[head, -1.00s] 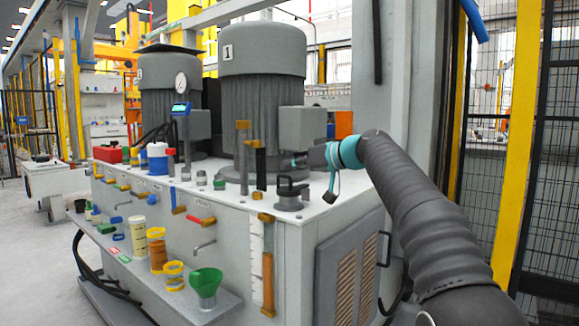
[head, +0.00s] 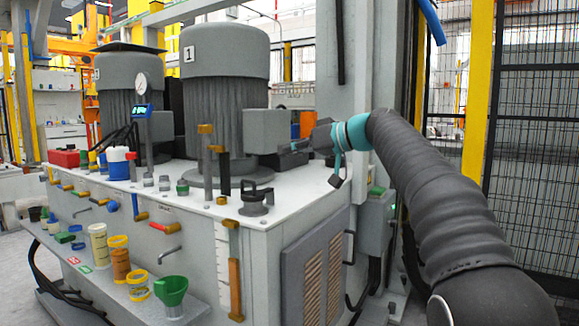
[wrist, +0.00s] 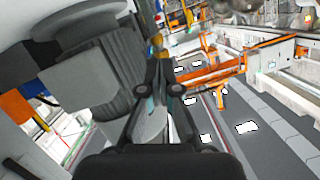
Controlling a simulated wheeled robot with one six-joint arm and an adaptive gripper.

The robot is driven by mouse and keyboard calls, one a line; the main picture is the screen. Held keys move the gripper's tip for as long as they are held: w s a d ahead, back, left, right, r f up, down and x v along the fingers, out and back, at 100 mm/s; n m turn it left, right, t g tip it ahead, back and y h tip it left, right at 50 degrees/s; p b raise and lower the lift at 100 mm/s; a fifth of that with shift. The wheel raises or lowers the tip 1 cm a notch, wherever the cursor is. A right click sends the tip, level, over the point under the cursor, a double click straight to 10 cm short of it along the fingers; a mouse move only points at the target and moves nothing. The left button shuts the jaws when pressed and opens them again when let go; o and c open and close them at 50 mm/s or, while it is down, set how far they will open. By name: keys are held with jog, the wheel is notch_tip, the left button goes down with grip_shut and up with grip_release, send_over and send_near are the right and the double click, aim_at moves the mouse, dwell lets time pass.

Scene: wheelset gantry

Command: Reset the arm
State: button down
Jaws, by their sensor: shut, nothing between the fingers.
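My arm reaches in from the right in the head view, sleeved in dark grey with a teal band near its end. My gripper (wrist: 160,62) is shut and empty in the wrist view, its dark fingers together. In the head view my gripper (head: 291,158) is small and dark, above the right part of the machine's white top. It appears in front of the grey box on motor 1 (head: 226,105). I cannot tell the exact gap to that box or the top.
The machine top (head: 310,187) carries a black-handled cap (head: 256,200), upright level posts, a gauge (head: 141,85) and a second motor. A front shelf holds a green funnel (head: 171,290) and yellow rings. A mesh fence (head: 540,150) with a yellow post stands right.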

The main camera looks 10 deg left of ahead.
jog(key=w+d+f+m+h, duration=0.1)
jog(key=d+f+m+h, duration=0.15)
jog(key=f, duration=0.45)
jog(key=w+d+f+m+h, duration=0.1)
jog(key=w+f+m, duration=0.15)
jog(key=f, duration=0.35)
jog(key=s+d+f+m+h, duration=0.3)
jog(key=s+d+f+h, duration=0.1)
jog(key=s+d+f, duration=0.3)
jog(key=s+d+f+m+h+p, duration=0.1)
jog(key=s+d+f+h+p, duration=0.1)
jog(key=s+d, duration=0.4)
jog(key=s+d+f+m+h+p, duration=0.1)
jog(key=s+d+f, duration=0.3)
jog(key=s, duration=1.3)
jog(key=s+d+f+t+h+p, duration=0.1)
jog(key=s+d+f+h+p, duration=0.1)
jog(key=s+d, duration=0.6)
jog(key=shift+s+d+f+m+h+p, duration=0.35)
jog(key=shift+s+f+h, duration=0.5)
jog(key=shift+s, duration=1.15)
jog(key=shift+r, duration=0.1)
